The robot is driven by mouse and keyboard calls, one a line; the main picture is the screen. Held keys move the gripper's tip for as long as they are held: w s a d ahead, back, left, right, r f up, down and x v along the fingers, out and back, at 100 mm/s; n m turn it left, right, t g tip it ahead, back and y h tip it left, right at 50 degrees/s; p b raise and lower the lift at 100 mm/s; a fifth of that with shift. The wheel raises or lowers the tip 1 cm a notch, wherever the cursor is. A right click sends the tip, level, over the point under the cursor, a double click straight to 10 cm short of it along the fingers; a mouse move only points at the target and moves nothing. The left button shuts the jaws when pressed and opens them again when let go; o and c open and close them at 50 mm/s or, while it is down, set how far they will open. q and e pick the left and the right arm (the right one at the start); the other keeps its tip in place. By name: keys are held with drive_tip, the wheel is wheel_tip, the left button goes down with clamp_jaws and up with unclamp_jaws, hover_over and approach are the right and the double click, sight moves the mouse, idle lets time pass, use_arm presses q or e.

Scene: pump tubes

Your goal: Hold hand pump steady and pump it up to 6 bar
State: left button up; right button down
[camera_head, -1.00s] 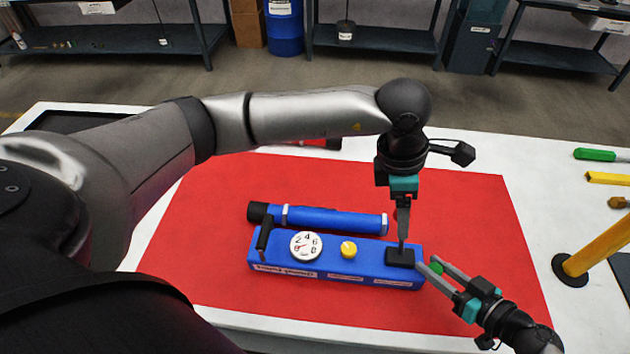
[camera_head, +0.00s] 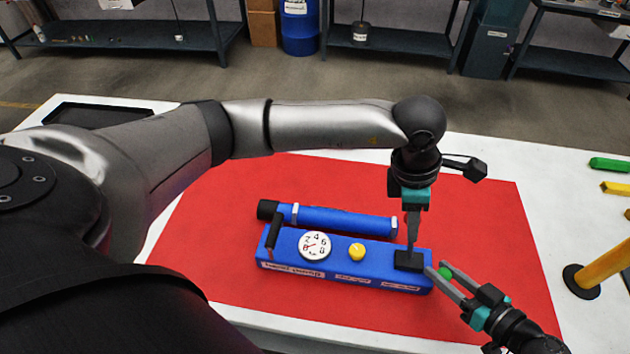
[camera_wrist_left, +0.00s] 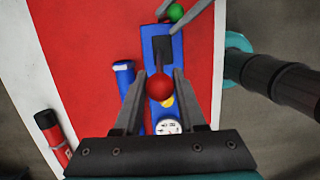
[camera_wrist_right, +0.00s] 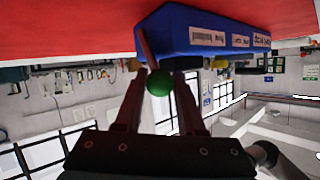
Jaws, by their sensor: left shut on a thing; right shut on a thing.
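The blue hand pump (camera_head: 335,272) lies on the red mat. Its box carries a round gauge (camera_head: 315,245), a yellow knob (camera_head: 357,252) and a black T-shaped handle (camera_head: 273,232) at the left end. The gauge's red needle points to the lower left; the exact value is too small to read. My left gripper (camera_head: 412,232) points down above the black block (camera_head: 408,261) at the pump's right end. In the left wrist view its fingers flank a red ball (camera_wrist_left: 160,87). My right gripper (camera_head: 443,270) flanks a green ball (camera_head: 446,272) beside the pump's right end.
A blue tube (camera_head: 340,220) with a black cap lies behind the pump. A yellow post (camera_head: 602,265) on a black base and coloured tools (camera_head: 610,164) stand or lie on the white table at right. The mat (camera_head: 480,215) is clear around the pump.

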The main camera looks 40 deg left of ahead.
use_arm(q)
clamp_jaws()
drive_tip(key=shift+f, duration=0.2)
idle(0.3)
drive_tip(key=shift+w+d+g+y, duration=0.2)
drive_tip(key=shift+d+y, duration=0.15)
drive_tip(key=shift+d, duration=0.05)
drive_tip(key=shift+w+d+g+y, duration=0.15)
drive_tip(key=shift+d+g+y, duration=0.05)
drive_tip(key=shift+d+y, duration=0.2)
drive_tip(key=shift+w+d+g+y, duration=0.3)
drive_tip(key=shift+w+d+y, duration=0.1)
drive_tip(key=shift+d+y, duration=0.4)
drive_tip(key=shift+d, duration=0.1)
